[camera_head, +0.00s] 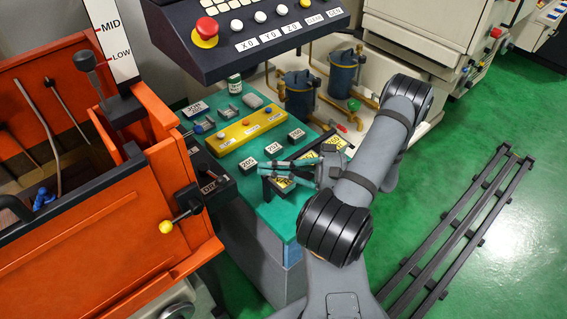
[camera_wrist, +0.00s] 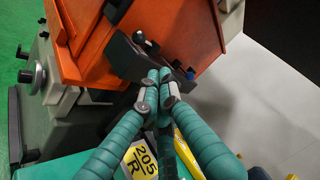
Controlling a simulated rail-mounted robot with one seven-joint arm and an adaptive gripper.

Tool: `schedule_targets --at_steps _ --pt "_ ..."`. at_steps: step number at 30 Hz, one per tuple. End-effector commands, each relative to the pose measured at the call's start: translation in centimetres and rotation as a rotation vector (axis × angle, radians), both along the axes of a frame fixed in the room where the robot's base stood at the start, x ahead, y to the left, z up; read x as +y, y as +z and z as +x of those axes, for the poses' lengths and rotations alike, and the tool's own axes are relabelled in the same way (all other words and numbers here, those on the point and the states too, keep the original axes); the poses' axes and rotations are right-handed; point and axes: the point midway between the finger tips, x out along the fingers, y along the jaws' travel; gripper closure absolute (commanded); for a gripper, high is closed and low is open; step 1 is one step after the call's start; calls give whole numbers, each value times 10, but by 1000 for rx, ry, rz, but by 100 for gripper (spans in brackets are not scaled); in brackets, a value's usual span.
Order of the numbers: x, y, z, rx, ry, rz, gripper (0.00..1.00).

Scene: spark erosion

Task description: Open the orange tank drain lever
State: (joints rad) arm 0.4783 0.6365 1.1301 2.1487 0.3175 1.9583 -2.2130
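The orange tank (camera_head: 150,235) fills the left of the head view, and its orange wall (camera_wrist: 85,35) is at the top of the wrist view. A lever with a yellow ball knob (camera_head: 166,227) and a black pivot is on the tank's outer face, its knob end down-left. A black plate with a dark round part (camera_wrist: 139,39) is on the tank in the wrist view; I cannot tell if this is the lever. My gripper (camera_head: 272,173) is right of the tank, over the teal bench, apart from the lever. Its teal-wrapped fingers (camera_wrist: 159,88) are together with nothing visible between them.
The teal bench (camera_head: 250,152) holds a yellow block (camera_head: 237,132) and small numbered blocks (camera_head: 247,168). A control panel (camera_head: 255,55) overhangs its far side. A dark plate (camera_head: 216,187) juts between tank and bench. Rails (camera_head: 460,230) lie on the green floor at right.

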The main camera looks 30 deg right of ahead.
Motion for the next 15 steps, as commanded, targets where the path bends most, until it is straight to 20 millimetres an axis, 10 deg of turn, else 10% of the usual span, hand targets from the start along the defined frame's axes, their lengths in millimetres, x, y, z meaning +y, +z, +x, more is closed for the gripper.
schedule_targets --at_steps 15 --pt "67 12 7 4 -2 2 100"
